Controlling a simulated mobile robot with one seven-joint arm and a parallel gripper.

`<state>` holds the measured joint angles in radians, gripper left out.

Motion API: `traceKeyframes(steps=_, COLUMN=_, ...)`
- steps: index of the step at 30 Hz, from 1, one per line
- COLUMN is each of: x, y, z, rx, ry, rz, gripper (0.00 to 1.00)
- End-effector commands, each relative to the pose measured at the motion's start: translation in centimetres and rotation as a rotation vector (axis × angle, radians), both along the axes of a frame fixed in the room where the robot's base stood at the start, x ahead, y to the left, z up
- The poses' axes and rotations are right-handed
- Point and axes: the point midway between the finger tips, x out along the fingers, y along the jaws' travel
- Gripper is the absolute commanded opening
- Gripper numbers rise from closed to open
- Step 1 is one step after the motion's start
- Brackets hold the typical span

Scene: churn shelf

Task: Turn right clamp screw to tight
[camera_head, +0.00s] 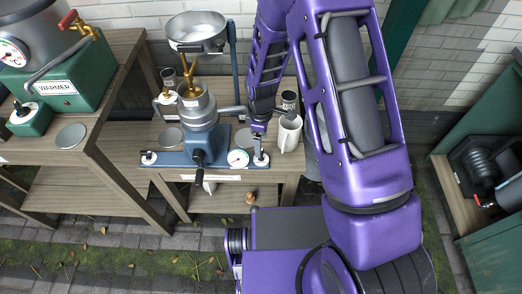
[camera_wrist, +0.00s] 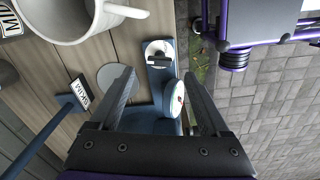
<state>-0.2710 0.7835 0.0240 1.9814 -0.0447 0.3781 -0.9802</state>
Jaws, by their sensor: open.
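The right clamp screw (camera_head: 261,160) stands at the right end of the blue base plate (camera_head: 181,160) on the wooden bench. It has a dark handle over a white disc. In the wrist view the screw (camera_wrist: 158,52) shows beyond and between my fingertips. My gripper (camera_head: 259,132) points down just above it, and its two fingers (camera_wrist: 164,82) are apart with nothing between them. They appear clear of the screw, though the exact height is hard to tell. A matching left clamp screw (camera_head: 149,157) is at the plate's left end.
A round dial (camera_head: 238,158) sits just left of the right screw. A white jug (camera_head: 289,134) stands close to its right. The blue separator with a crank (camera_head: 197,157) and metal bowl (camera_head: 195,33) is to the left. A warmer (camera_head: 62,88) stands on the left bench.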

Motion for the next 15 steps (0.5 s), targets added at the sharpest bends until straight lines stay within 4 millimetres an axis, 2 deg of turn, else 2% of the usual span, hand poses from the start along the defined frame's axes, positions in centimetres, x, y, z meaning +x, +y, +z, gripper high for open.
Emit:
traceKeyframes(steps=1, x=-0.1, y=0.0, z=-1.3, rx=-0.001, ry=0.002, rz=0.000, gripper=0.80)
traceKeyframes(steps=6, x=0.0, y=0.0, z=-3.8, rx=-0.001, ry=0.001, rz=-0.001, gripper=0.80)
traceKeyframes(steps=9, x=0.0, y=0.0, z=-4.6, rx=0.000, ry=0.000, rz=-0.001, gripper=0.80)
traceKeyframes(steps=15, x=0.0, y=0.0, z=-5.1, rx=0.000, ry=-0.001, rz=-0.001, gripper=0.80)
